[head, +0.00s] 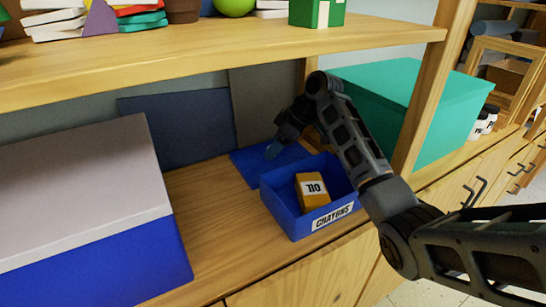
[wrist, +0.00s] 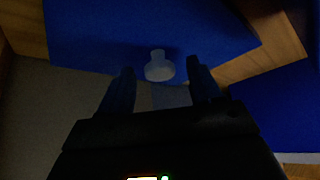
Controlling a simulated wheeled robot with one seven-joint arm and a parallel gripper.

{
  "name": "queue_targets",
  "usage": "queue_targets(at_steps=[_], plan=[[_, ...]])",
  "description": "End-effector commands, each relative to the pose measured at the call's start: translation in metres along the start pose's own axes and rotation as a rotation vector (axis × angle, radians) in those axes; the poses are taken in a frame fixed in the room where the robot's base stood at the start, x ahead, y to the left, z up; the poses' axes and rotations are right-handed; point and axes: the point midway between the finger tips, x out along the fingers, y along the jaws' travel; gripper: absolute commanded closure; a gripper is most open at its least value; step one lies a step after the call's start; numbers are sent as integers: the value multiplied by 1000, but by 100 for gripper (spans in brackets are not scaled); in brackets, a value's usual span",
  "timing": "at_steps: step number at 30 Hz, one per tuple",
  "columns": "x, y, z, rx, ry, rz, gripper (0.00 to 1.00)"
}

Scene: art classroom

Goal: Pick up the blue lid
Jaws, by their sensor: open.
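The blue lid (head: 246,165) lies flat on the wooden shelf, just behind the blue crayons box (head: 283,206). In the wrist view the lid (wrist: 100,35) fills the top, with a pale round knob (wrist: 159,70) on it. My gripper (head: 272,151) is over the lid in the head view, and my arm hides part of that area. In the wrist view my gripper (wrist: 160,82) is open, with one finger on each side of the knob and nothing clamped. I cannot tell how high the fingertips are above the lid.
The open crayons box holds an orange block marked "OIL" (head: 311,189). A large white-topped blue box (head: 80,190) stands at left and a teal box (head: 440,110) at right beyond a wooden post (head: 432,85). An upper shelf (head: 210,55) hangs above. Dark panels (head: 180,127) lean behind.

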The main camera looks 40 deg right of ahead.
Motion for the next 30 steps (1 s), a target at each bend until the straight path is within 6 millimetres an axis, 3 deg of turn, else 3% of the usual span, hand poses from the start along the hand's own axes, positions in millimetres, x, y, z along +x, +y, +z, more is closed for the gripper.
queue_targets(at_steps=[3, 21, 30], plan=[[0, 0, 0, 0, 0, 0, 38], [0, 0, 0, 0, 0, 0, 96], [-2, 0, -1, 0, 0, 1, 97]])
